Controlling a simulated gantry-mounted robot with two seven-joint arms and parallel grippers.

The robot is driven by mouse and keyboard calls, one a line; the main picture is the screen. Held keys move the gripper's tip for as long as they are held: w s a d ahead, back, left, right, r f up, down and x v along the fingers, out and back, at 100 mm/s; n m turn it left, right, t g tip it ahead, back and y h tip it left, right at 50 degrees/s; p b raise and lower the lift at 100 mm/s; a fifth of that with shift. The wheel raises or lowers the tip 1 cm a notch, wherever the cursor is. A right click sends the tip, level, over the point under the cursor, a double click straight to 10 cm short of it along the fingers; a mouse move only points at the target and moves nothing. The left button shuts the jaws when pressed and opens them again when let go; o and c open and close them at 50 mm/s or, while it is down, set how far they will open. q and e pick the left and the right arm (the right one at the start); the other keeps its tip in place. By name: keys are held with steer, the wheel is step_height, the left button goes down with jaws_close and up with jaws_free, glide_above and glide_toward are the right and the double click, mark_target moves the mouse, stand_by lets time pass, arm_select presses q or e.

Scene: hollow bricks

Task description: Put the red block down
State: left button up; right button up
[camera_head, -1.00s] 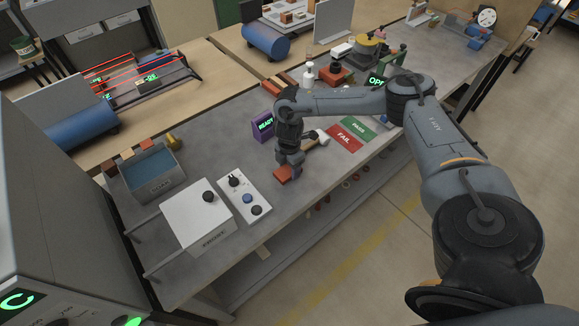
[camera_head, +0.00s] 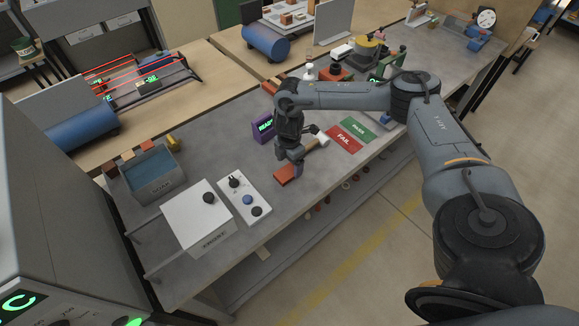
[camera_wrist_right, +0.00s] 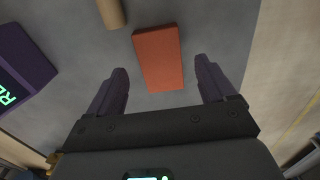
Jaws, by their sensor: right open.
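The red block (camera_head: 284,174) lies flat on the grey bench top, near its front edge. It also shows in the right wrist view (camera_wrist_right: 158,58), ahead of the fingers and lined up with the gap between them. My right gripper (camera_head: 298,168) is open, with a finger to each side and clear space between the fingers and the block (camera_wrist_right: 161,68). My left gripper is not in view.
A purple READY display (camera_head: 263,127) stands behind the gripper. A hammer-like tool (camera_head: 318,140) lies close on the right, before the red FAIL (camera_head: 344,139) and green PASS (camera_head: 358,127) mats. A white control panel (camera_head: 244,195) stands to the left. Bare bench surrounds the block.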

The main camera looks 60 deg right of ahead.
mark_target(289, 170)
step_height(289, 170, up, 9)
steer(key=p, duration=0.2)
steer(key=shift+p, duration=0.35)
steer(key=shift+f, duration=0.1)
